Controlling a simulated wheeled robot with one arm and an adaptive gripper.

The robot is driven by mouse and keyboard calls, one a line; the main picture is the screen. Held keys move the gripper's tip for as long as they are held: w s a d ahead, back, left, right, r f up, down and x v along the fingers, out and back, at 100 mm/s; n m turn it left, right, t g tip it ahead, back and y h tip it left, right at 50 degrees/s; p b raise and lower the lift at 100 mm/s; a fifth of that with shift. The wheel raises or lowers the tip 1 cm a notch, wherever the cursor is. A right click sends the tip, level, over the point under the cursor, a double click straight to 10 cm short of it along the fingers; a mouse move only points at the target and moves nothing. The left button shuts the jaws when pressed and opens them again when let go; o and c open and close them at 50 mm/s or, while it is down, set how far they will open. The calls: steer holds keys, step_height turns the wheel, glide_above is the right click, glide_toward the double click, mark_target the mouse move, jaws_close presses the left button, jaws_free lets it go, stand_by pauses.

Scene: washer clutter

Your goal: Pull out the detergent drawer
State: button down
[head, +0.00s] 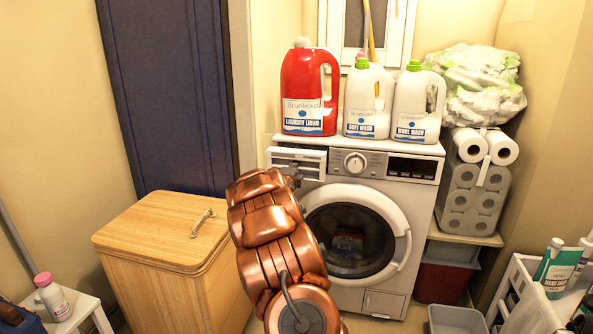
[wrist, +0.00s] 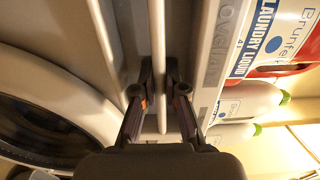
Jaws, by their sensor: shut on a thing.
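The white washing machine (head: 395,160) stands against the back wall. Its detergent drawer (head: 310,155) is at the upper left of the front and seems to stand a little proud of the panel. My gripper (head: 293,174) is at the drawer front, partly hidden by my copper-coloured arm. In the wrist view, my gripper (wrist: 160,88) has its two dark fingers closed on either side of the drawer's pale handle bar (wrist: 160,60). The inside of the drawer is not visible.
A red laundry liquid jug (head: 308,90) and two white jugs (head: 368,100) (head: 417,105) stand on the washer. A wooden hamper (head: 165,235) is at left. Paper rolls (head: 478,190) are at right. The round washer door (head: 350,230) is shut below the drawer.

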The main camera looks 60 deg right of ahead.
steer(key=shift+b+v, duration=0.6)
steer(key=shift+v, duration=0.35)
steer(key=shift+f, duration=0.1)
steer(key=shift+b+v, duration=1.25)
steer(key=shift+v, duration=1.1)
steer(key=shift+b+v, duration=0.65)
steer(key=shift+v, duration=1.25)
steer(key=c, duration=1.5)
jaws_free()
steer(key=shift+s, duration=0.1)
steer(key=shift+b+v, duration=0.35)
steer(key=shift+v, duration=2.65)
